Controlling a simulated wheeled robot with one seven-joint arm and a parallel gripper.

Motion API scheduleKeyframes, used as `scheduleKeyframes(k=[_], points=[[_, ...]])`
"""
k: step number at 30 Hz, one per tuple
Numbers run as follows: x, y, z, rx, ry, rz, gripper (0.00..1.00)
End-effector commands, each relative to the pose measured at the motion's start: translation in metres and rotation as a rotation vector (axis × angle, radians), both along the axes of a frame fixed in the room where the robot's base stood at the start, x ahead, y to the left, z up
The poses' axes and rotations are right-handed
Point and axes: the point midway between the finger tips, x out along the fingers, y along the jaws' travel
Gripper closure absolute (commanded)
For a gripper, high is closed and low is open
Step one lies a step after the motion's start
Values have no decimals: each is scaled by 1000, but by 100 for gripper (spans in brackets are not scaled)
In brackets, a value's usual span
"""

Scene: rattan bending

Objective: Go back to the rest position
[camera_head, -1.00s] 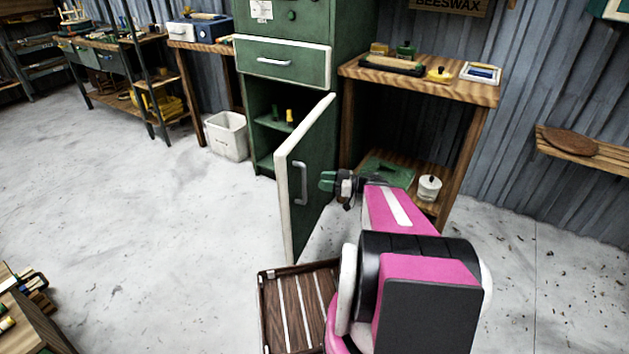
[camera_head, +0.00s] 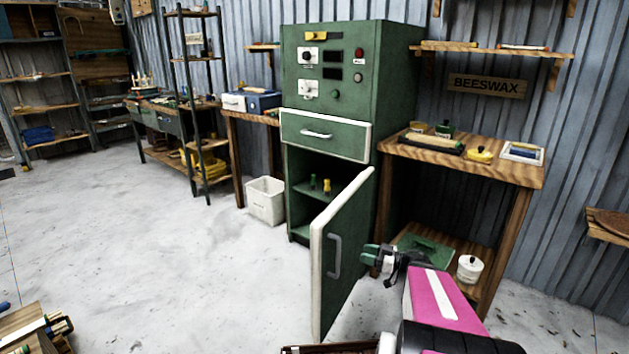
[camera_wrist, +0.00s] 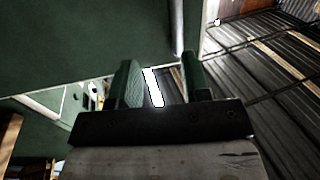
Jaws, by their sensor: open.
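My gripper (camera_head: 371,254) is open and empty in the head view. It is right of the open green cabinet door (camera_head: 345,250), close to its handle side, and the exact gap to the door cannot be told. In the wrist view my gripper (camera_wrist: 160,82) shows two green fingers apart with nothing between them. A green panel, likely the door (camera_wrist: 85,40), fills the upper left there. My pink and black arm reaches up from the bottom of the head view.
The green cabinet (camera_head: 345,75) has small bottles (camera_head: 327,185) on its inner shelf. A wooden table (camera_head: 470,160) stands right of it, with a white pot (camera_head: 470,268) on its lower shelf. A white bin (camera_head: 265,200) stands left. The floor (camera_head: 170,260) at left is clear.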

Motion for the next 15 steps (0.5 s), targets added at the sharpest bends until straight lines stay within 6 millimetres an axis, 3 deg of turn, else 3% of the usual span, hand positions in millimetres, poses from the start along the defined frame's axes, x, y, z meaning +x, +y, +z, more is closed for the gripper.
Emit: scheduleKeyframes(k=[8,15], points=[[61,-8,21,-65,-95,-392,57],[102,-35,30,-159,-59,-796,57]])
